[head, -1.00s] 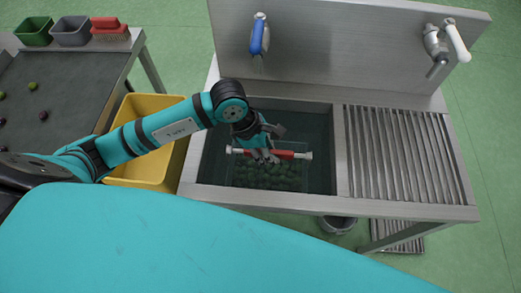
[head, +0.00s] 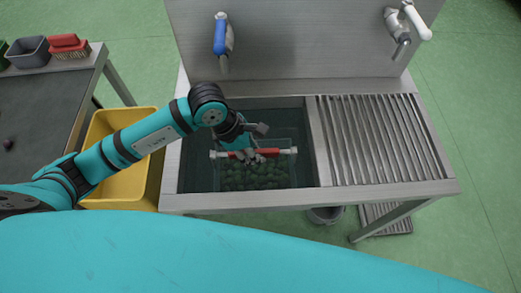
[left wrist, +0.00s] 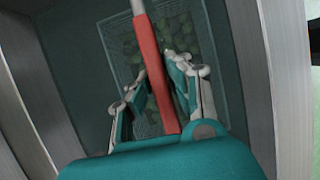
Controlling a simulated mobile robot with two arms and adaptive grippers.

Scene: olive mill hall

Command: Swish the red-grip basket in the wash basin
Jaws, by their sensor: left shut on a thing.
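The red-grip basket (head: 228,180) is a wire mesh basket holding several dark green, olive-like pieces. It is inside the wash basin (head: 250,199), with clear space left of it and a narrower gap on its right. Its handle bar has pale ends and a red grip (head: 237,154). My left gripper (head: 251,154) is shut on the red grip from above. In the left wrist view, the red grip (left wrist: 155,75) runs between the two fingers, with the mesh and green pieces below. I cannot tell how deep the basket sits. My right gripper is not in view.
A ribbed drainboard (head: 375,140) adjoins the basin's right side. A blue-handled tap (head: 221,38) and a white-handled tap (head: 405,25) are on the back panel. A yellow bin (head: 110,190) stands left, beside a table with a red brush (head: 68,46). A bucket (head: 325,215) is under the sink.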

